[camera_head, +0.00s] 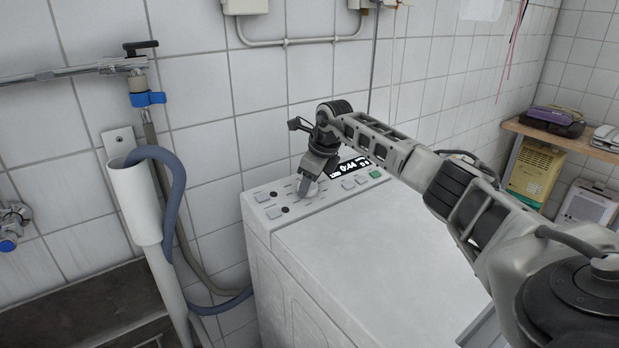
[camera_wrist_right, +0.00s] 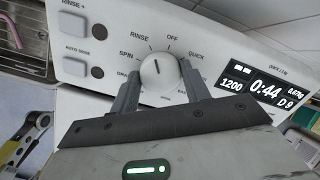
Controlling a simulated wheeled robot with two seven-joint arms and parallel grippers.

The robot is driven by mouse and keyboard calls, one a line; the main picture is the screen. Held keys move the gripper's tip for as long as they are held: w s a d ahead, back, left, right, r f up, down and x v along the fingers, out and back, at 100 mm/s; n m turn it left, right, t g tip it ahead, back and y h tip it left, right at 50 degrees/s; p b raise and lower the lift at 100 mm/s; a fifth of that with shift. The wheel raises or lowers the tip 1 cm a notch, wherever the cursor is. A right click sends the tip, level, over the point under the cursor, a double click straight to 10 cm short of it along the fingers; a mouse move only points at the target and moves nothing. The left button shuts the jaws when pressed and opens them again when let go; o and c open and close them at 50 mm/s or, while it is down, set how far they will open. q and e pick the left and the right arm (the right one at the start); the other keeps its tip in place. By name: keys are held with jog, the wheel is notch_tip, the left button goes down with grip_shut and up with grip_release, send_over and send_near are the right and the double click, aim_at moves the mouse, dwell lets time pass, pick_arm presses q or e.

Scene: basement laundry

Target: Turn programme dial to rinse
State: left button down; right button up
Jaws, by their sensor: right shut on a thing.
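The programme dial (camera_wrist_right: 158,73) is a round white knob on the washing machine's control panel. In the right wrist view the fingers of my right gripper (camera_wrist_right: 158,82) are closed on its two sides. The dark mark on the dial points up, around RINSE and OFF; I cannot tell exactly which tick it meets. Labels SPIN, RINSE, OFF and QUICK stand around it. In the head view my right gripper (camera_head: 308,184) reaches down onto the dial (camera_head: 309,190), which it partly hides. My left gripper is out of view.
The washing machine's white top (camera_head: 370,245) is bare. The lit display (camera_wrist_right: 265,88) reads 1200 and 0:44, right of the dial. Panel buttons lie on both sides. A grey hose (camera_head: 172,200) and white pipe (camera_head: 136,205) stand at the left. A wooden shelf (camera_head: 560,140) holds boxes at the right.

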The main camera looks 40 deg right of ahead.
jog(key=shift+r+n, duration=0.1)
jog(key=shift+n, duration=0.7)
jog(key=o, duration=1)
jog(key=shift+c, duration=0.2)
jog(key=v, duration=1.6)
jog(key=shift+w+d, duration=0.1)
